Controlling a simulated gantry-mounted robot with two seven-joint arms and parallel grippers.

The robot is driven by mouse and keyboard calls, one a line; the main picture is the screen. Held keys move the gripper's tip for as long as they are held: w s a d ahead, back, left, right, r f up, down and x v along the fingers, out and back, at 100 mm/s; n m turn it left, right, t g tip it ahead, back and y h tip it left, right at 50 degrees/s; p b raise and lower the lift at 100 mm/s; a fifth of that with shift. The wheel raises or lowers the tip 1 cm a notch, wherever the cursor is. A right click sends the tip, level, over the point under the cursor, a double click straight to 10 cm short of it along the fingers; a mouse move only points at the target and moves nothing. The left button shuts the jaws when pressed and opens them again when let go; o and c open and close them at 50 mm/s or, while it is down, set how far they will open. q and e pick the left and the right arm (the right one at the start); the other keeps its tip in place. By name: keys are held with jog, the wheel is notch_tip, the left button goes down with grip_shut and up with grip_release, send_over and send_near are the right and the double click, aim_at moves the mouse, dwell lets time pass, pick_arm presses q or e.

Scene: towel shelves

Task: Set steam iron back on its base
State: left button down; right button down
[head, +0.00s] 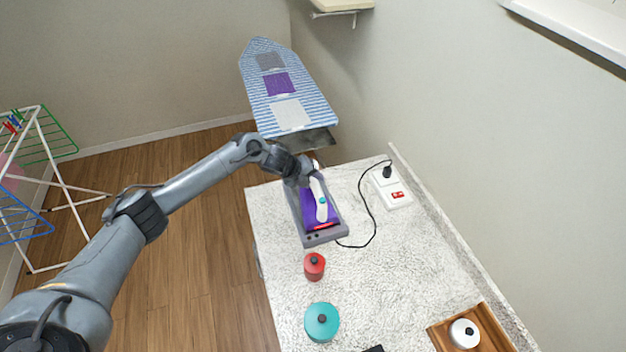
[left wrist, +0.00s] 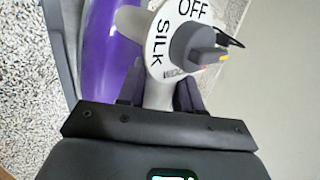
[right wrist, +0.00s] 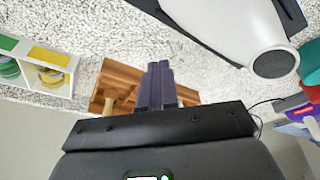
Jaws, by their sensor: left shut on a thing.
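The steam iron (head: 322,200), purple with a white handle, lies lengthwise over its grey base (head: 325,239) on the speckled counter. I cannot tell whether it rests fully on the base. My left gripper (head: 310,174) is shut on the iron's handle near its far end. In the left wrist view, the fingers (left wrist: 160,90) straddle the white handle, below a dial marked OFF and SILK, with the purple body (left wrist: 105,45) beside it. My right gripper (right wrist: 157,78) shows only in the right wrist view, with its fingers together and nothing between them.
A red canister (head: 314,267) and a teal pot (head: 322,322) stand in front of the base. A black cord (head: 372,220) runs to a white socket block (head: 392,188) on the right. A wooden tray (head: 440,336) lies front right. The ironing board (head: 270,62) stands behind.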

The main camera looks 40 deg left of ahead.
pick_arm(q)
jog(key=shift+w+f+b, duration=0.1)
jog(key=shift+f+b, duration=0.1)
jog(key=shift+b, duration=0.1)
dwell(0.7)
jog(key=shift+f, duration=0.35)
dwell(0.5)
dwell(0.3)
jog(key=c, duration=0.7)
grip_release()
jog(key=shift+c, duration=0.2)
jog(key=shift+o, duration=0.6)
jog(key=shift+f+b, duration=0.3)
jog(key=o, duration=0.4)
jog(key=shift+o, duration=0.2)
jog(key=shift+r, duration=0.1)
jog(key=shift+r, duration=0.1)
